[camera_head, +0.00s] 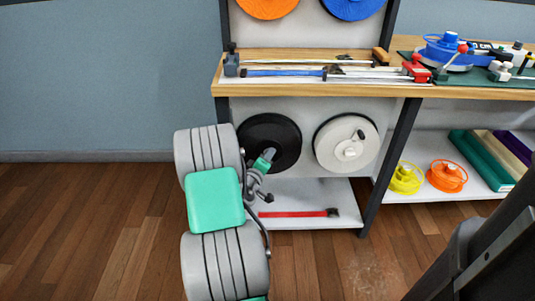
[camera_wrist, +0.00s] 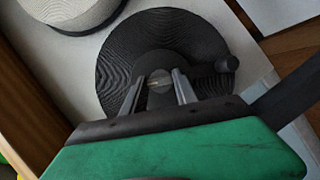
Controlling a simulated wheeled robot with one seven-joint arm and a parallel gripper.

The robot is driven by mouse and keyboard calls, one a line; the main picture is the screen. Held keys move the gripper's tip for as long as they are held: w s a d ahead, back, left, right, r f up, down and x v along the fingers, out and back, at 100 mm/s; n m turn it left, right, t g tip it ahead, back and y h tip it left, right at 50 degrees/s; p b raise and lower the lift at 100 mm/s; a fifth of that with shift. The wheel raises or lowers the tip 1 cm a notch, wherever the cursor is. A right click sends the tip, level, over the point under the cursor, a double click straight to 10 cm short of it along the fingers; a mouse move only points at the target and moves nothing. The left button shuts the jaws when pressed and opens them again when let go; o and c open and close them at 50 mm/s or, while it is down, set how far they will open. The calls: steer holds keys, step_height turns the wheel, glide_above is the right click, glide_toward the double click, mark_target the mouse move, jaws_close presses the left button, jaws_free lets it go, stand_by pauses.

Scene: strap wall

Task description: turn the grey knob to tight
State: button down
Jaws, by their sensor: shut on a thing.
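A black reel (camera_head: 283,136) is mounted on the white panel under the wooden bench. It also fills the middle of the wrist view (camera_wrist: 125,55), with a dark crank handle (camera_wrist: 227,64) on its right side. The small grey knob (camera_wrist: 160,80) sits at the reel's centre, between my fingers. My gripper (camera_wrist: 159,85) is shut on this knob, one finger on each side. In the head view my gripper (camera_head: 268,156) reaches the middle of the black reel, and the knob is hidden there. Any tight or loose mark is not visible.
A white reel (camera_head: 330,147) hangs right of the black one. A red strap (camera_head: 292,214) lies on the lower shelf (camera_head: 300,195). Blue and silver tools lie on the wooden bench (camera_head: 310,90) above. Yellow (camera_head: 404,178) and orange (camera_head: 447,176) spools stand on the right shelf. Open floor is at left.

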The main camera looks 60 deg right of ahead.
steer(key=shift+s+d+r+m+t+y+p, duration=0.1)
steer(key=shift+m+t+y+p, duration=0.6)
steer(key=shift+m, duration=0.75)
steer(key=shift+s+r+m+t+y+p, duration=0.1)
steer(key=shift+m+t+y+p, duration=0.55)
steer(key=shift+m, duration=0.85)
steer(key=shift+s+d+m+t+y+p, duration=0.1)
steer(key=shift+m+t+y+p, duration=0.55)
steer(key=shift+m, duration=0.8)
steer(key=c, duration=1)
jaws_free()
steer(key=shift+a, duration=0.1)
steer(key=shift+o, duration=0.2)
